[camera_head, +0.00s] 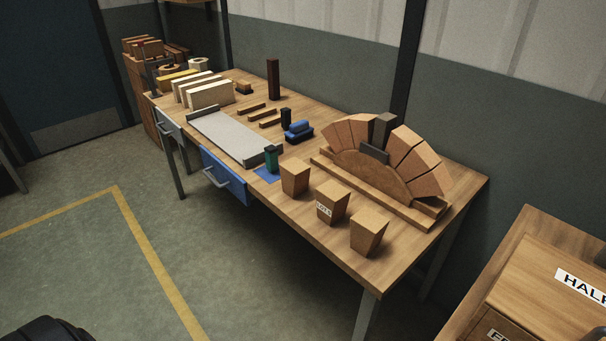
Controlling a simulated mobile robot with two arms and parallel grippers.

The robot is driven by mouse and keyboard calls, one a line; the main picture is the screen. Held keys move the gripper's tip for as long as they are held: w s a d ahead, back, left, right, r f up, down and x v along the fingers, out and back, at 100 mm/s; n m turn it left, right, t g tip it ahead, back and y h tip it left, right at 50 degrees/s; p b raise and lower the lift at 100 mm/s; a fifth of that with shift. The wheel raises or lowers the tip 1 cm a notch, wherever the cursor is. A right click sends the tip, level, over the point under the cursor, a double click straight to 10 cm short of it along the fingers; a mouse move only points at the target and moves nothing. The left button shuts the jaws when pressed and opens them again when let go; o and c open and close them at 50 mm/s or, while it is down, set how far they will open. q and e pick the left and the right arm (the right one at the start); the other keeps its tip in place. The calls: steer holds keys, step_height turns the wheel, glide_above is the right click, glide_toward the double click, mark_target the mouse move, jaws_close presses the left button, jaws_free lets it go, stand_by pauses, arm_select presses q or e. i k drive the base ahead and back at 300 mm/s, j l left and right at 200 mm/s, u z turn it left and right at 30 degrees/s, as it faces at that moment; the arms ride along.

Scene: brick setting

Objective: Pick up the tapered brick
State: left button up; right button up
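Three tapered bricks stand in a row near the front edge of the wooden bench (330,270), each wider at the top than at the bottom. They are the left brick (295,178), the middle brick (331,202) and the right brick (369,232). The middle one bears a small white label, too small to read surely. They stand apart from each other. Behind them is a brick arch (346,138) on a wooden form, with a dark upright block (383,128) at its crown. Neither gripper is in view.
A blue drawer (224,178) sticks out from the bench front. A grey metal plate (225,134), pale blocks (208,94) and a dark post (273,78) stand farther left. A labelled wooden cabinet (530,285) is at lower right. The floor in front is clear.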

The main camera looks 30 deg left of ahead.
mark_target(294, 173)
steer(key=j+z, duration=0.25)
steer(key=z, duration=0.15)
steer(key=j+z, duration=0.25)
steer(key=z, duration=0.15)
steer(key=j+z, duration=0.25)
steer(key=z, duration=0.15)
